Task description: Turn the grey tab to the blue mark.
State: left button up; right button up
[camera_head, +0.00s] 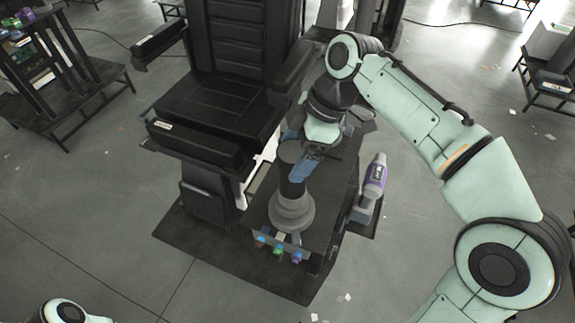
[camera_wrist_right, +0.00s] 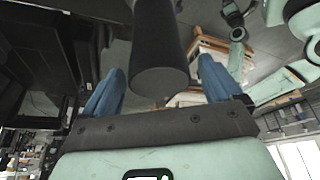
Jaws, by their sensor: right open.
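A grey stepped round piece (camera_head: 291,211) with a dark upright cylinder (camera_head: 291,187) stands on the dark platform beside the seat. No separate grey tab can be made out. Small coloured pieces sit along the platform's front edge: a blue one (camera_head: 262,238), a green one (camera_head: 278,251) and a blue-purple one (camera_head: 297,257). My right gripper (camera_head: 300,168) is open, its blue fingers by the cylinder's upper end. In the right wrist view, the dark cylinder (camera_wrist_right: 160,60) appears between the spread fingers, with gaps on both sides. My left gripper is out of view.
A black seat (camera_head: 215,100) with armrests stands left of the platform. A purple and grey tool-like object (camera_head: 374,180) stands to its right. A dark rack (camera_head: 60,80) is at the far left. The grey floor in front is mostly clear.

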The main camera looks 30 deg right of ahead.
aim_at(294, 194)
jog(key=shift+x, duration=2.1)
jog(key=shift+w, duration=0.1)
jog(key=c, duration=1.4)
